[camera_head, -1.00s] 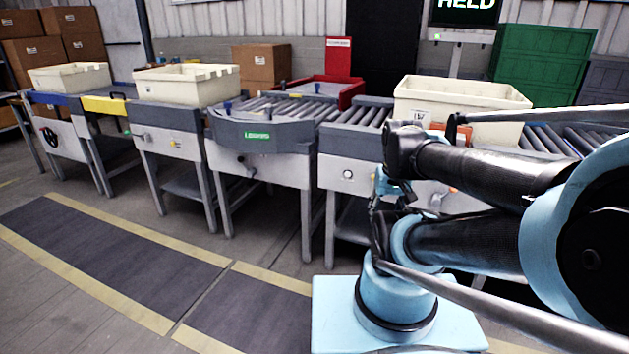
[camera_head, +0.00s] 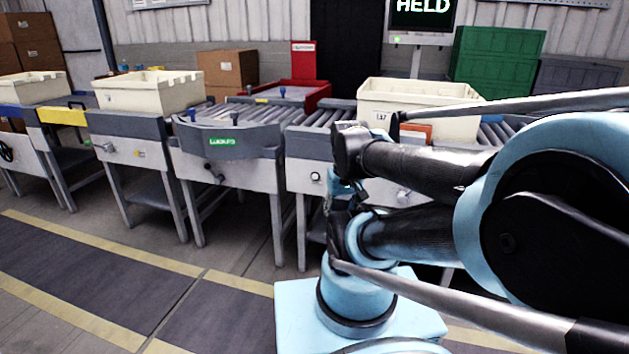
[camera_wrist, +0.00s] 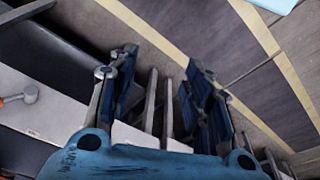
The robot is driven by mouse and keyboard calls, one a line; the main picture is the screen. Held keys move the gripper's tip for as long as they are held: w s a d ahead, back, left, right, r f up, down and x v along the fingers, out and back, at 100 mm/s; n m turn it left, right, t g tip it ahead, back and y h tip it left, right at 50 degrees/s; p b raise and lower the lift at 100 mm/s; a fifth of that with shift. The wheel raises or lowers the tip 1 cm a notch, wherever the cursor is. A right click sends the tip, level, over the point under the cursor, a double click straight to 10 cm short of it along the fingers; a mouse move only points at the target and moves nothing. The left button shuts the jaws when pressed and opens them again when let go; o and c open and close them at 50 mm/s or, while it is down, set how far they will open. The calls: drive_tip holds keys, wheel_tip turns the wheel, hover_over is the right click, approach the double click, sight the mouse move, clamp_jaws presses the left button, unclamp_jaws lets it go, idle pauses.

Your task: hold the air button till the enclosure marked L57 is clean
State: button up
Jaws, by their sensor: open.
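My gripper (camera_wrist: 161,58) is open in the wrist view, its two dark blue fingers apart with nothing between them. It points down past the pale front of a conveyor stand towards the floor. In the head view my arm hides most of it. A round white button-like part (camera_head: 315,176) is on the conveyor stand's front, just left of my arm. I cannot tell whether it is the air button. A cream tote (camera_head: 440,105) on the conveyor has a small label that I cannot read surely. No enclosure clearly marked L57 shows.
A conveyor line (camera_head: 230,172) with rollers and more cream totes (camera_head: 148,92) runs across the view. A screen (camera_head: 422,14) reads HELD. Green crates (camera_head: 498,55) stand at the back right. In the wrist view a grey part with an orange end (camera_wrist: 18,97) is at left. The floor in front is clear.

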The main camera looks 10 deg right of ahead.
clamp_jaws()
idle(1.1)
